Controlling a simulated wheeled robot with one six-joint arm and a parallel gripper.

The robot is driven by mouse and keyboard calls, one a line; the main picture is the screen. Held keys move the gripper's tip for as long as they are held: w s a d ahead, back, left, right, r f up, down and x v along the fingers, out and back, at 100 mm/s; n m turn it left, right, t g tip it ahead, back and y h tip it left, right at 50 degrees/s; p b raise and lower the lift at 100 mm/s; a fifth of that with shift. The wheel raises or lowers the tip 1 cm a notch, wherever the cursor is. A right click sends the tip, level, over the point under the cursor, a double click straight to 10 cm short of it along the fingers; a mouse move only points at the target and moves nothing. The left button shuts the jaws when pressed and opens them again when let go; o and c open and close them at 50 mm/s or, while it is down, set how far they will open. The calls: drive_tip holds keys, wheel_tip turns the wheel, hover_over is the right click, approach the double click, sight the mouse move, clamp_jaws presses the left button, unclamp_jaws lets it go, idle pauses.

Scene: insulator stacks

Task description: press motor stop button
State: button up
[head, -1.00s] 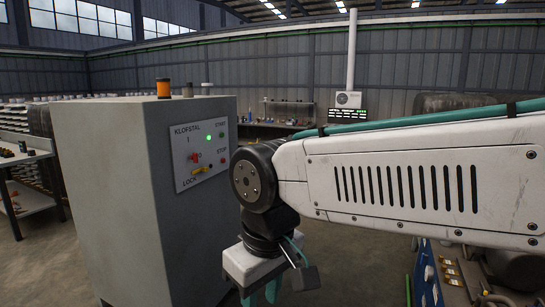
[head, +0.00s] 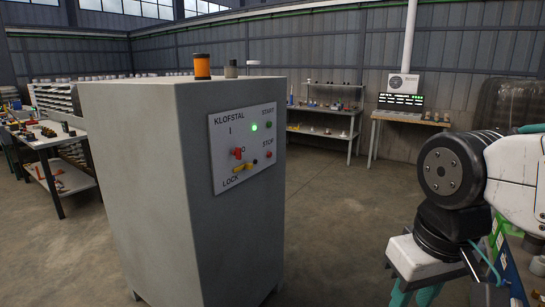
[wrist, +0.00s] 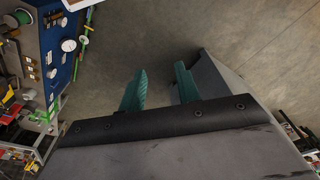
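The grey control cabinet (head: 160,190) stands left of centre in the head view. Its white panel (head: 229,187) is marked KLOFSTAL. The small red stop button (head: 269,155) sits under the label STOP, below the green start button (head: 269,139). A green lamp (head: 253,127) is lit. A red rotary switch (head: 237,153) and a yellow lock lever (head: 243,167) are left of the stop button. My gripper (head: 414,297) is at the lower right, apart from the cabinet, teal fingers pointing down. In the wrist view its fingers (wrist: 160,88) are apart with nothing between them.
A cluttered bench (head: 60,142) stands left behind the cabinet. Another workbench (head: 325,120) stands along the back wall. Bare floor (head: 340,220) lies between the cabinet and my arm. In the wrist view, a blue panel with dials (wrist: 60,45) is at the upper left.

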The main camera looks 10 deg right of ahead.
idle(0.4)
drive_tip(key=shift+d, duration=0.1)
clamp_jaws()
idle(1.4)
